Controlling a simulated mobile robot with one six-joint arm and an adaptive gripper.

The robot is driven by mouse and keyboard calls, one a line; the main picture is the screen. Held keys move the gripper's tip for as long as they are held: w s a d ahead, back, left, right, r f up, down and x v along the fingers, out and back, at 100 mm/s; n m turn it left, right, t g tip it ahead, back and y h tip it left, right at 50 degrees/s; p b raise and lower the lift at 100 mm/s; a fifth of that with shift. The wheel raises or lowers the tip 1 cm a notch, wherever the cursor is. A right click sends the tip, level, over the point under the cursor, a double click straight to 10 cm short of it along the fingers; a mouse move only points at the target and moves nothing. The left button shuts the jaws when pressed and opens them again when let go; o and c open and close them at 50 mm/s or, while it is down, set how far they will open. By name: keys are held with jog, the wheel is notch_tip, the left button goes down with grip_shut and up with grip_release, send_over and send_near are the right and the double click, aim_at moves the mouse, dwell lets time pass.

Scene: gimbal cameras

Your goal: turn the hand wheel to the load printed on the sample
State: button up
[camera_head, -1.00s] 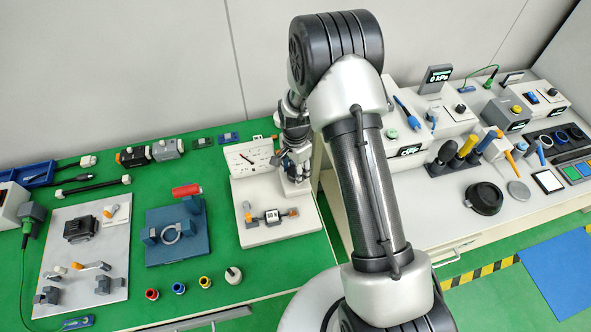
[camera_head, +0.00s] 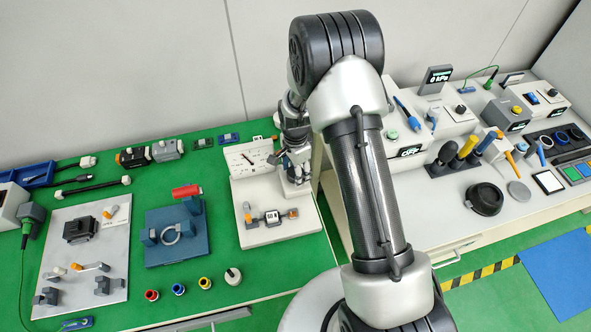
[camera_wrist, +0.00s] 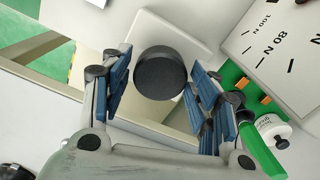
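The black round hand wheel (camera_wrist: 160,73) shows in the wrist view between the blue-padded fingers of my gripper (camera_wrist: 158,66). The fingers are apart, with a visible gap on the left; I cannot tell whether the right finger touches it. In the head view my gripper (camera_head: 291,160) is at the right side of the white test stand (camera_head: 262,237), where the wheel is hidden. The dial plate (camera_head: 248,157) has a dark needle; its marks "N 80" and "100 N" show in the wrist view (camera_wrist: 280,45). The sample (camera_head: 271,216) lies on the stand's base, its printed number too small to read surely.
A blue fixture (camera_head: 160,250) and a grey plate with clamps (camera_head: 112,240) stand left on the green bench. A second bench with instruments (camera_head: 440,215) is to the right, across a narrow gap.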

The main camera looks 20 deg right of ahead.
jog(key=shift+o, duration=0.7)
jog(key=shift+r, duration=0.35)
notch_tip(320, 180, up, 11)
jog(key=shift+r, duration=0.15)
dwell(0.7)
